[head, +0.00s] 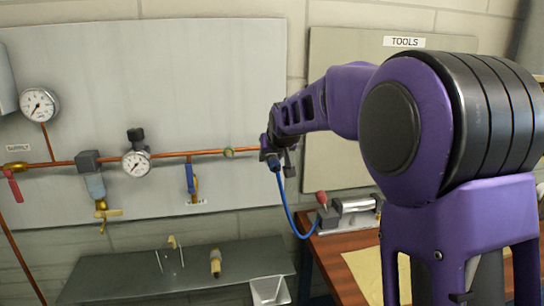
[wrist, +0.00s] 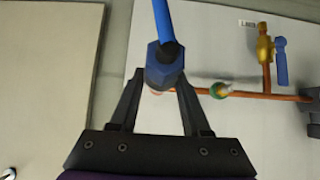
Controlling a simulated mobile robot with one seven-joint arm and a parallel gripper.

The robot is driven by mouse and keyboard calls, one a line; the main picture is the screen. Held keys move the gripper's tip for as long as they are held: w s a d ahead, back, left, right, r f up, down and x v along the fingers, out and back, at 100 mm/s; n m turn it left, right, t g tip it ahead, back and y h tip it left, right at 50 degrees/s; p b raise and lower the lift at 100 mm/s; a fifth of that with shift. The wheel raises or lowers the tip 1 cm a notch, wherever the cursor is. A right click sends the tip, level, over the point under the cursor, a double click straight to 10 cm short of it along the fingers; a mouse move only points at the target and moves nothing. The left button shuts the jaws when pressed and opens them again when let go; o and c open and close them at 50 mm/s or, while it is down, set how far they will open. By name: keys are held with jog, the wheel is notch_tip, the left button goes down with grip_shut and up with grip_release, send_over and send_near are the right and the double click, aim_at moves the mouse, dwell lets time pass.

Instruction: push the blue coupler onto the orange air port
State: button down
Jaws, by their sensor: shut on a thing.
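My gripper (wrist: 160,82) is shut on the blue coupler (wrist: 164,58) in the wrist view. A blue hose (wrist: 164,20) runs from the coupler toward the top of that view. In the head view my gripper (head: 270,155) is at the right end of the copper pipe, in front of the wall panel, and the hose (head: 287,212) hangs from it. A small orange part (wrist: 172,91) shows just behind the coupler, in line with the pipe; it may be the orange air port, mostly hidden. I cannot tell whether the coupler touches it.
A green fitting (wrist: 220,90) sits on the pipe (wrist: 265,96) close beside the coupler. A blue-handled valve (head: 191,180) and gauges (head: 136,163) are farther left. A shelf (head: 130,285) is below, and a bench (head: 340,265) with a vise-like device (head: 350,212) is at right.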

jog(key=shift+w+a+r+p, duration=0.15)
jog(key=shift+w+p, duration=0.15)
jog(key=shift+w, duration=0.35)
jog(key=shift+c, duration=1.4)
grip_release()
